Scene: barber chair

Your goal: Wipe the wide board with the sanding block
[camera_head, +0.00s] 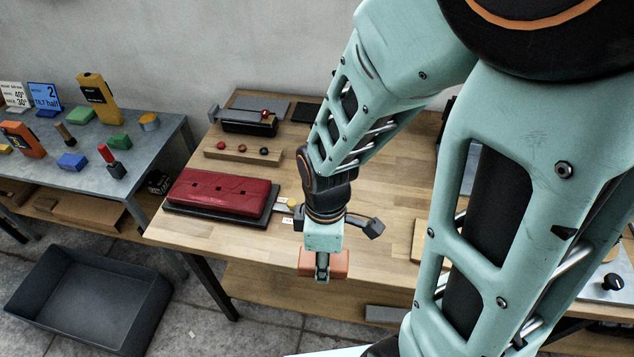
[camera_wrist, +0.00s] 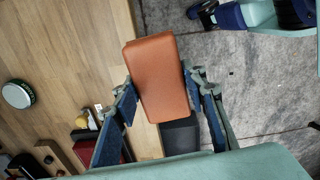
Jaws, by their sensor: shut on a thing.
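The sanding block, an orange-brown block (camera_head: 338,263), is in my gripper (camera_head: 322,268) at the front edge of the wooden workbench. In the wrist view the block (camera_wrist: 158,78) sits between the two fingers of my gripper (camera_wrist: 163,100), which are shut on its sides. The block's underside is hidden. A light wood board (camera_head: 418,240) shows in part on the bench, right of the gripper and mostly behind my arm. I cannot tell whether it is the wide board.
A red padded piece (camera_head: 222,192) lies on a dark base at the bench's left. A strip with three knobs (camera_head: 242,151) and a black tray (camera_head: 247,124) lie behind it. A grey bin (camera_head: 90,300) stands on the floor. The bench middle (camera_head: 385,190) is mostly clear.

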